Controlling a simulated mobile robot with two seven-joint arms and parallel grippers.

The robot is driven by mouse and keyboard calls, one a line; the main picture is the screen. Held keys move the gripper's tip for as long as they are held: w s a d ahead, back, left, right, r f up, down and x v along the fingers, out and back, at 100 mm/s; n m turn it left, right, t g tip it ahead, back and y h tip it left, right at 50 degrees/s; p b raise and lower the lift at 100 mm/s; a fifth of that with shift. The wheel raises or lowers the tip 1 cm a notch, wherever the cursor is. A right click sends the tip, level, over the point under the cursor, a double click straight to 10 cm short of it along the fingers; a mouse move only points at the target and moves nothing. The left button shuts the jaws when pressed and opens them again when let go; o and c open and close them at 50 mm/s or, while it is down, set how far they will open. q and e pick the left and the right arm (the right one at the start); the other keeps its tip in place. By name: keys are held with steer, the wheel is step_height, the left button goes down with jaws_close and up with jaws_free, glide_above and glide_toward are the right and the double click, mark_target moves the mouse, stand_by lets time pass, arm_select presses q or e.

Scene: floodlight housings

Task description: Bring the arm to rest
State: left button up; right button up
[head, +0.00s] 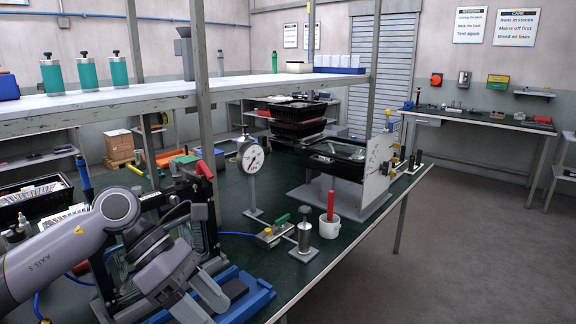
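My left arm (60,255) comes in from the left edge and bends down over the near left part of the green-topped bench (275,200). Its wrist and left gripper (195,288) are low, beside a blue fixture (250,297) at the bench's near edge. The fingertips are hard to make out against the fixture, so I cannot tell whether they are open or hold anything. A black frame-like fixture with a red handle (203,170) stands just behind the wrist. My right gripper is not in view.
A dial gauge on a stand (251,160), a valve block (272,236), a metal post (304,238) and a white cup (329,227) stand right of the arm. Black housings (298,115) are stacked behind. A shelf (150,98) overhangs the left; the floor at right is clear.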

arm_select(q)
steer(key=s+d+n+h, duration=0.3)
steer(key=d+n+h, duration=0.5)
steer(key=d+h, duration=0.25)
steer(key=w+a+f+n+t+y, duration=0.2)
steer(key=a+f+n+t+y, duration=0.3)
steer(key=n+t, duration=0.75)
steer(key=w+a+f+n+t+y, duration=0.1)
steer(key=a+f+n+t+y, duration=0.5)
steer(key=n, duration=1.2)
steer(key=s+a+f+n+g+y, duration=0.2)
steer(key=s+a+f+n, duration=0.2)
steer(key=f, duration=0.6)
steer(key=s+a+f+n+g+y, duration=0.3)
steer(key=s+f+n, duration=0.4)
steer(key=s+f, duration=0.3)
steer(key=shift+s+a+n+y, duration=0.3)
steer(key=shift+a+n+y, duration=0.05)
steer(key=shift+a, duration=0.25)
steer(key=shift+f, duration=0.1)
